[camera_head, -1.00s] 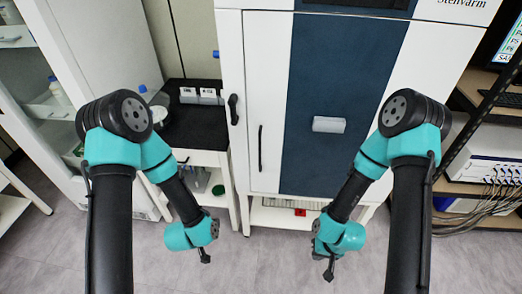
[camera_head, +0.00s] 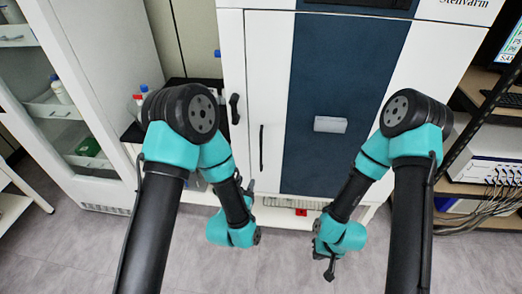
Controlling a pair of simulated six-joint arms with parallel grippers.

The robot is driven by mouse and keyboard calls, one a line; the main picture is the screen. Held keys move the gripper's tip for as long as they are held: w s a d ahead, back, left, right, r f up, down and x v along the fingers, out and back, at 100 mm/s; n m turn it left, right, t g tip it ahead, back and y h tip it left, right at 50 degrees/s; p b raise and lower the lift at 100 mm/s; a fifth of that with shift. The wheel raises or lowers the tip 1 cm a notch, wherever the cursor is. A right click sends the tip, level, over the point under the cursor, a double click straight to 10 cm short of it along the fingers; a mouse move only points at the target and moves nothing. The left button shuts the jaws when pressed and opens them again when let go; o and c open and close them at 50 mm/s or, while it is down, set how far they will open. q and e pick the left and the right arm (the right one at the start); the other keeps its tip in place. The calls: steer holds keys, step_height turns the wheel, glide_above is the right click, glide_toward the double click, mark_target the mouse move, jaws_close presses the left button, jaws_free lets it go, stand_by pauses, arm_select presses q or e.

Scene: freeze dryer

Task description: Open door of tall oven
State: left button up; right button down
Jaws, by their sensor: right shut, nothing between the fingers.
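The tall oven (camera_head: 270,60) is a white cabinet with a dark blue front panel (camera_head: 345,70). Its door looks shut. A long thin black handle (camera_head: 261,148) stands upright on the white strip left of the blue panel. A shorter black handle (camera_head: 234,108) sits on the oven's left edge. My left gripper (camera_head: 248,187) points up, low in front of the oven and below the long handle in the picture; its jaw opening is too small to tell. My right gripper (camera_head: 329,270) is shut and empty, pointing down below the oven's base.
A black-topped side bench with bottles stands left of the oven, partly hidden by my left arm. A rack with instruments and cables (camera_head: 490,170) is at the right. Grey floor (camera_head: 285,270) is clear in front.

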mark_target(261, 151)
arm_select(q)
steer(key=shift+w, duration=0.15)
steer(key=x, duration=1.7)
steer(key=shift+w, duration=0.1)
steer(key=shift+c, duration=0.2)
jaws_close()
